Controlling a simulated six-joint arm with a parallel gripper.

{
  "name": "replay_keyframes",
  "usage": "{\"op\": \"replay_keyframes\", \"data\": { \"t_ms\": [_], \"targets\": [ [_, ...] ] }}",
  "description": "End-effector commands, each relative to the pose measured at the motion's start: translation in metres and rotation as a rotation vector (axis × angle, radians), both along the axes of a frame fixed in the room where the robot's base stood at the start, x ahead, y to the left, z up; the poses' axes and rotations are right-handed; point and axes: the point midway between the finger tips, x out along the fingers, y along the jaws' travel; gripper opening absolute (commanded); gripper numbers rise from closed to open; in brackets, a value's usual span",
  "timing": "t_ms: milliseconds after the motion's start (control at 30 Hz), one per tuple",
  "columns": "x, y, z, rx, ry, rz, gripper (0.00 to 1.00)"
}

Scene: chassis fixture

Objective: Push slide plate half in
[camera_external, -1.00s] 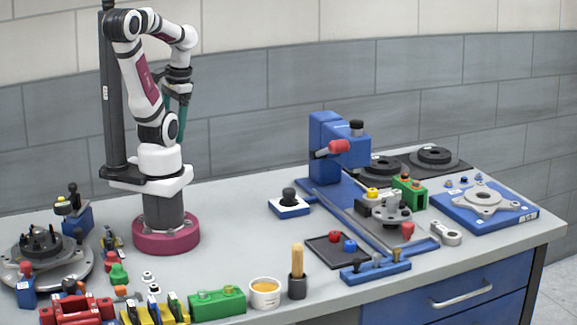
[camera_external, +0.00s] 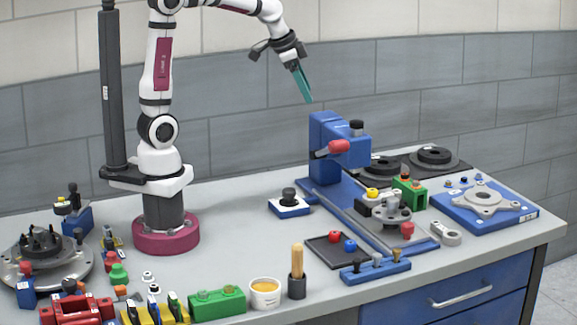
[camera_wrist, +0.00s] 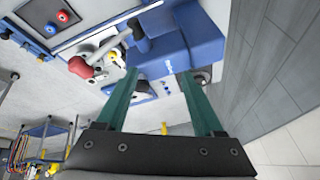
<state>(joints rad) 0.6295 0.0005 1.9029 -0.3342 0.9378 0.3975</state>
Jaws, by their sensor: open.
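My gripper (camera_external: 309,100) is in the air to the upper left of the blue press-like stand (camera_external: 325,140), its teal fingers tilted down to the right. In the wrist view the two teal fingers (camera_wrist: 158,73) are apart with nothing between them. Beyond them shows the blue stand (camera_wrist: 190,42) with its red-knobbed lever (camera_wrist: 82,66). In the outside view, a long blue base with rails (camera_external: 345,212) runs from the stand toward the table front. A grey round fixture (camera_external: 385,216) sits beside the rails. I cannot tell for sure which part is the slide plate.
A black tray with red and blue knobs (camera_external: 322,252) and a blue block with pegs (camera_external: 376,270) lie near the front. A blue plate with a grey flange (camera_external: 460,214) is at right. Small parts crowd the front left.

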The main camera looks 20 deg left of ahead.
Motion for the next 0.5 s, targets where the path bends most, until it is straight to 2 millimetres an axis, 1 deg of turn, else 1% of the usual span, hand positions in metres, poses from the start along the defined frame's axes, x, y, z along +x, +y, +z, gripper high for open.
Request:
{"op": "replay_keyframes", "data": {
  "t_ms": [33, 67, 100, 167, 200, 233, 300, 333, 400, 467, 500],
  "targets": [
    [-0.011, -0.051, -0.016, 0.005, 0.036, -0.129, 0.69],
    [-0.021, -0.083, -0.026, 0.005, 0.055, -0.213, 0.69],
    [-0.039, -0.125, -0.041, 0.005, 0.081, -0.323, 0.69],
    [-0.070, -0.176, -0.064, 0.004, 0.112, -0.465, 0.69],
    [-0.091, -0.202, -0.077, 0.003, 0.129, -0.541, 0.69],
    [-0.104, -0.216, -0.085, 0.004, 0.139, -0.587, 0.69],
    [-0.126, -0.238, -0.098, 0.002, 0.153, -0.658, 0.69],
    [-0.132, -0.244, -0.102, 0.003, 0.157, -0.678, 0.69],
    [-0.139, -0.251, -0.109, 0.002, 0.162, -0.696, 0.69],
    [-0.140, -0.254, -0.117, 0.003, 0.163, -0.698, 0.69],
    [-0.141, -0.257, -0.125, 0.004, 0.163, -0.697, 0.69]
  ]
}}
